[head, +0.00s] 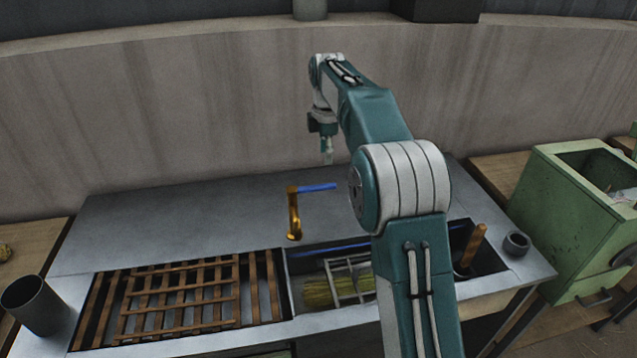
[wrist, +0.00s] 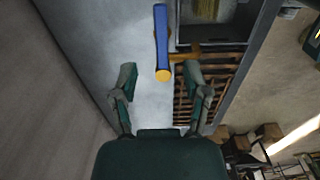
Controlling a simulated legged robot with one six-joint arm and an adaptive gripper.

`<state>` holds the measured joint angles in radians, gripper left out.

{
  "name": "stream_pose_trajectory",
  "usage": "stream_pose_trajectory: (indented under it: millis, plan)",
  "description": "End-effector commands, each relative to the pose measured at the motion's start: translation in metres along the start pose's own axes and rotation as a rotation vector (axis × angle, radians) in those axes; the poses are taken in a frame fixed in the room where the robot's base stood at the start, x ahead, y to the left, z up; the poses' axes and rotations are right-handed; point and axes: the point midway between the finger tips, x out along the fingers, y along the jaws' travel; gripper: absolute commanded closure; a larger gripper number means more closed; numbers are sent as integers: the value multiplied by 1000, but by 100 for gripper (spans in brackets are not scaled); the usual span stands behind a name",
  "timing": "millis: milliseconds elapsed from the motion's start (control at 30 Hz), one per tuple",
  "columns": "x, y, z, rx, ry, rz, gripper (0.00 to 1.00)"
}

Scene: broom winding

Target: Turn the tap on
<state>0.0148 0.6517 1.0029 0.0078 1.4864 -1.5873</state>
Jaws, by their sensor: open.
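The tap (head: 294,214) is a brass spout standing on the grey metal counter behind the sink, with a blue lever handle (head: 317,187) pointing right from its top. In the wrist view the blue handle (wrist: 161,38) runs lengthwise down from the top edge and ends at the round brass top of the tap (wrist: 163,74). My gripper (head: 327,158) hangs above the counter, behind and a little above the handle in the head view. In the wrist view my gripper (wrist: 160,85) is open and empty, its two fingers spread either side of the tap top and apart from it.
A wooden slatted rack (head: 180,298) covers the left basin. The right basin holds straw bristles (head: 322,292) and a wooden handle (head: 471,247). A dark cup (head: 35,305) and a small round pot (head: 516,244) stand on the counter. A green machine (head: 570,215) is at right.

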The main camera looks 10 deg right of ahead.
Motion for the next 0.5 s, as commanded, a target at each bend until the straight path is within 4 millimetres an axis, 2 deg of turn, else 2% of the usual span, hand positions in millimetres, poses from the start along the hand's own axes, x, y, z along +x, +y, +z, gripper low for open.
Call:
stream_pose_trajectory:
  millis: [300,500]
  plan:
    - [60,-1,-12,0,-11,-4,40]
    - [85,-1,-8,1,-8,-1,40]
